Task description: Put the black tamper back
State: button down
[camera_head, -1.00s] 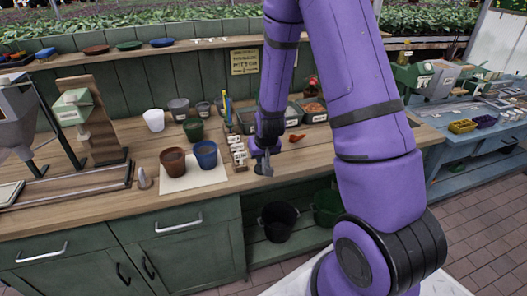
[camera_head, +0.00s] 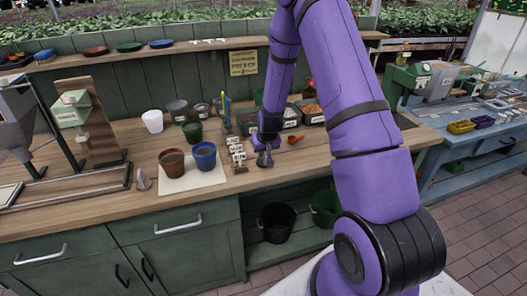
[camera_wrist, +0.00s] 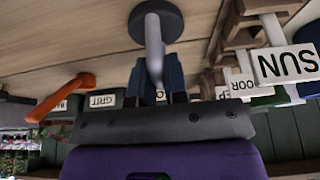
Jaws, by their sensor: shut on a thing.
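My gripper (camera_head: 267,138) is over the wooden bench near its front edge, to the right of the blue pot. It is shut on the tamper (camera_head: 265,158), which looks dark grey here. In the wrist view the tamper (camera_wrist: 157,22) shows a round disc on a lighter curved stem, and the stem runs in between the blue-grey fingers (camera_wrist: 156,82) of my gripper. The disc shows against the bare wood; I cannot tell whether it touches it. The tamper's place is not clearly identifiable.
A rack of white labels (camera_head: 238,155) stands close left of my gripper; a SUN label (camera_wrist: 287,64) shows at right in the wrist view. A brown pot (camera_head: 172,162) and a blue pot (camera_head: 205,156) stand on a pale mat (camera_head: 192,183). An orange tool (camera_head: 294,139) lies to the right.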

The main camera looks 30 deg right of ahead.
jog(key=c, duration=1.1)
grip_release()
jog(key=shift+c, duration=0.2)
jog(key=s+a+r+n, duration=0.1)
jog(key=s+a+r, duration=0.3)
jog(key=r, duration=0.6)
jog(key=s+a+r, duration=0.3)
jog(key=s+r, duration=0.3)
jog(key=r, duration=0.4)
jog(key=s+a+r+n, duration=0.1)
jog(key=s+a+r, duration=0.3)
jog(key=r, duration=0.6)
jog(key=s+a+r, duration=0.1)
jog(key=s+r, duration=0.2)
jog(key=s, duration=0.3)
jog(key=s+a+r, duration=0.2)
jog(key=s+r, duration=0.1)
jog(key=s, duration=0.4)
jog(key=s+a+r+n+y, duration=0.1)
jog(key=s+r, duration=0.2)
jog(key=s, duration=0.4)
jog(key=shift+s+a+t, duration=0.15)
jog(key=shift+s+t, duration=0.05)
jog(key=shift+t, duration=0.2)
